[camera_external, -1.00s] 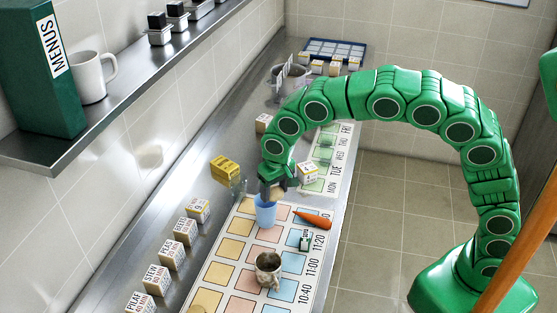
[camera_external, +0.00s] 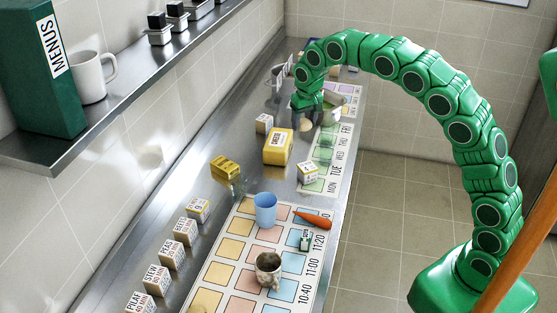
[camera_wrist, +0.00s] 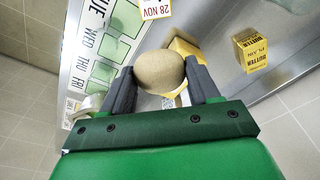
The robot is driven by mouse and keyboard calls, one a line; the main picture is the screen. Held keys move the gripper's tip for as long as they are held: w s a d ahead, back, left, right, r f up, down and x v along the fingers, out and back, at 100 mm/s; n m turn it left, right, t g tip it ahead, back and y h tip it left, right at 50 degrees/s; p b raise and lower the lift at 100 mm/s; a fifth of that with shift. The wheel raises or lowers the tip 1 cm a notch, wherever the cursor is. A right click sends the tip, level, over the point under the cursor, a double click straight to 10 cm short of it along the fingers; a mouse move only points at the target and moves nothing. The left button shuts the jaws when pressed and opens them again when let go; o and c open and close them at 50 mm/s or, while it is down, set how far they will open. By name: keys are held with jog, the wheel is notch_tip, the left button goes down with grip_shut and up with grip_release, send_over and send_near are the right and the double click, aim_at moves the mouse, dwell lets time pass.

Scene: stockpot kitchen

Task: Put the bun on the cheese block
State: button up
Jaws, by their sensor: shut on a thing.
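The bun (camera_wrist: 160,72) is a round tan roll held between the two fingers of my gripper (camera_wrist: 158,88) in the wrist view. In the external view my gripper (camera_external: 306,110) is at the far part of the counter, with the bun (camera_external: 306,125) showing just below it. The cheese block (camera_external: 278,147) is yellow with a white label and lies on the counter, nearer the camera and left of the bun in the picture. In the wrist view the cheese block (camera_wrist: 183,46) is partly hidden behind the bun.
A small butter box (camera_wrist: 250,50) stands beside the cheese block. A white labelled box (camera_external: 307,171) stands on the weekday chart (camera_external: 328,143). A pot (camera_external: 333,108) is close behind my gripper. A blue cup (camera_external: 265,209) and a carrot (camera_external: 313,218) are nearer.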

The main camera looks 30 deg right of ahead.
jog(key=shift+w+d+r, duration=0.1)
jog(key=shift+w+d, duration=0.15)
jog(key=shift+d, duration=0.25)
jog(key=shift+w+d+r, duration=0.1)
jog(key=shift+w+d, duration=0.15)
jog(key=shift+d, duration=0.25)
jog(key=shift+w+d+f, duration=0.1)
jog(key=shift+w, duration=0.1)
jog(key=shift+w+a+f, duration=1.1)
jog(key=shift+w+f, duration=0.7)
jog(key=shift+w, duration=2)
send_over(278, 139)
jog(key=shift+s+d+f, duration=0.1)
jog(key=shift+s+f, duration=0.15)
jog(key=shift+f, duration=1.15)
jog(key=shift+s+f, duration=0.2)
jog(key=shift+f, duration=1.15)
jog(key=shift+w+f, duration=0.3)
jog(key=shift+f, duration=1.6)
